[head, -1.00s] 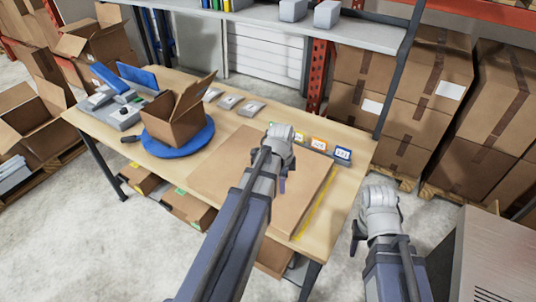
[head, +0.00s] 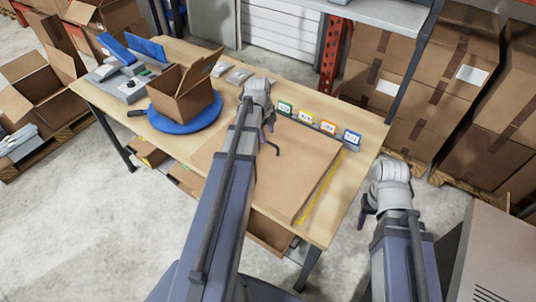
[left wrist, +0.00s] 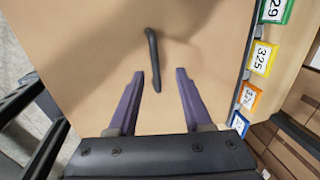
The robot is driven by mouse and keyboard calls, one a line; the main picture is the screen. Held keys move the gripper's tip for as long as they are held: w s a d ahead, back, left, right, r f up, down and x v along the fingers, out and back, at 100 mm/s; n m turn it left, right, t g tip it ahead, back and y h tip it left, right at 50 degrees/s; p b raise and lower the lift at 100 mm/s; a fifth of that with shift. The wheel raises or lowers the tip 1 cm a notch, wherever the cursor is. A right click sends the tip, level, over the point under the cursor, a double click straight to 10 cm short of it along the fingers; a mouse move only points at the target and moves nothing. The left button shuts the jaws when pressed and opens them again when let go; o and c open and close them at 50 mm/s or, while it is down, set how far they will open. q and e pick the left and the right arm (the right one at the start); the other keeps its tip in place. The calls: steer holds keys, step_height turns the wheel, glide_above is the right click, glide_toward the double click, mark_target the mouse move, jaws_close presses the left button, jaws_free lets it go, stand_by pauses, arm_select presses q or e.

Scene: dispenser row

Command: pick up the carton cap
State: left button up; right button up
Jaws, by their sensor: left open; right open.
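The carton cap appears to be the wide, flat brown cardboard slab (head: 300,180) lying on the workbench. A dark bent bar (head: 270,149), like a handle, shows on or just above it. In the left wrist view the cardboard (left wrist: 90,60) fills most of the picture, and the bar (left wrist: 152,50) points down between the fingertips. My left gripper (head: 267,136) is open above the slab's far part, close to the bar; contact cannot be told. It also shows in the left wrist view (left wrist: 160,74). My right gripper (head: 366,212) is open and empty, off the bench's right side.
A rail with several coloured number tags (head: 305,117) runs along the slab's far edge. An open carton (head: 184,96) stands on a blue round turntable (head: 203,123) to the left. A yellow strip (head: 322,189) lies along the slab's right side. Stacked boxes (head: 412,92) stand behind.

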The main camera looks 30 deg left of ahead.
arm_select(q)
steer(key=b, duration=0.4)
glide_above(268, 150)
steer(key=shift+a+f, duration=0.2)
steer(key=shift+f, duration=0.95)
steer(key=shift+a+f, duration=0.15)
steer(key=shift+f, duration=1)
steer(key=shift+w+f+b, duration=0.1)
steer(key=shift+f+b, duration=0.4)
steer(key=shift+b, duration=0.1)
steer(key=shift+r, duration=0.1)
steer(key=shift+c, duration=0.2)
jaws_close()
